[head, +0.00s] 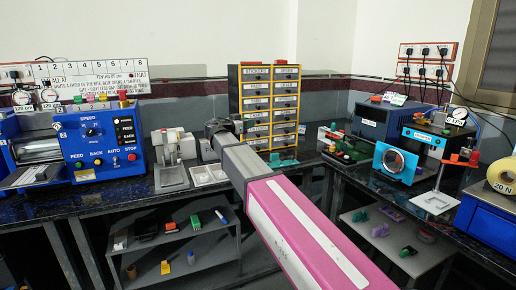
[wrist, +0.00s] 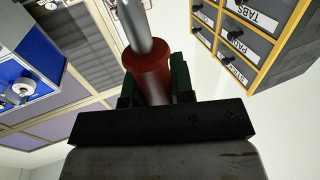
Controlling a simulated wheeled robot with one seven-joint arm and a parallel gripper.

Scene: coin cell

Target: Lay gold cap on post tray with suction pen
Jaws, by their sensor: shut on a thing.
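My gripper (wrist: 153,84) has its dark green fingers closed on a red-collared tool with a grey metal shaft (wrist: 137,27), which looks like the suction pen. The shaft points away from the fingers; its far end is out of the wrist view. In the head view my gripper (head: 216,129) is over the back bench, left of the drawer cabinet, and my arm hides much of it. A pale tray with recesses (head: 208,181) lies on the bench below, and a grey tray (head: 171,185) is left of it. I cannot tell which is the post tray. No gold cap can be made out.
A blue roller machine (head: 100,140) stands at the left. The yellow-framed drawer cabinet (head: 270,104) stands just right of my gripper and also shows in the wrist view (wrist: 246,42).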

